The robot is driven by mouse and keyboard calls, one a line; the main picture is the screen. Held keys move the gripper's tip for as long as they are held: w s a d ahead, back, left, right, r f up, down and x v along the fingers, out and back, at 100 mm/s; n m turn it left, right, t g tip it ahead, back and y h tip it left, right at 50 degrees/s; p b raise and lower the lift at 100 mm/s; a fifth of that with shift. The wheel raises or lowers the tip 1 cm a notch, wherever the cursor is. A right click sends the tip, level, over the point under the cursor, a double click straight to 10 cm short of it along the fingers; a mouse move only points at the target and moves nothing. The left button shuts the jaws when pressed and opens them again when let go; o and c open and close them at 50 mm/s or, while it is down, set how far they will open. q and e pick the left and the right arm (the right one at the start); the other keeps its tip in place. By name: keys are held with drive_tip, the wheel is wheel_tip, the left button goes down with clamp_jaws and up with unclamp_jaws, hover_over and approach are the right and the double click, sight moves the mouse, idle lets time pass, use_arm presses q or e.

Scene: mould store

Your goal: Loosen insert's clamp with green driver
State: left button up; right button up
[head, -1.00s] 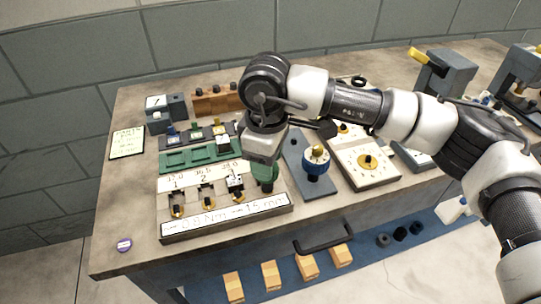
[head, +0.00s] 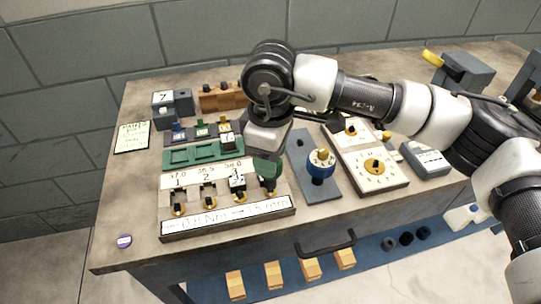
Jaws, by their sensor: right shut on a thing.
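My right gripper (head: 268,143) is shut on the green driver (head: 268,169), which points down over the right end of the grey fixture block (head: 222,212). Below the driver, a dark and brass clamp part (head: 270,187) shows; I cannot tell whether the driver's tip touches it. A white insert (head: 237,182) with dark marks sits in the slot to the left of the driver. Slots further left, labelled 1 and 2, show brass clamp screws (head: 179,207). My left gripper is not in view.
A green tray (head: 190,156) and a row of small blocks lie behind the fixture. A blue-knobbed stand (head: 319,165) and a dial panel (head: 376,181) stand close on the right.

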drive_tip(key=shift+r+p, duration=0.55)
drive_tip(key=shift+r, duration=1.15)
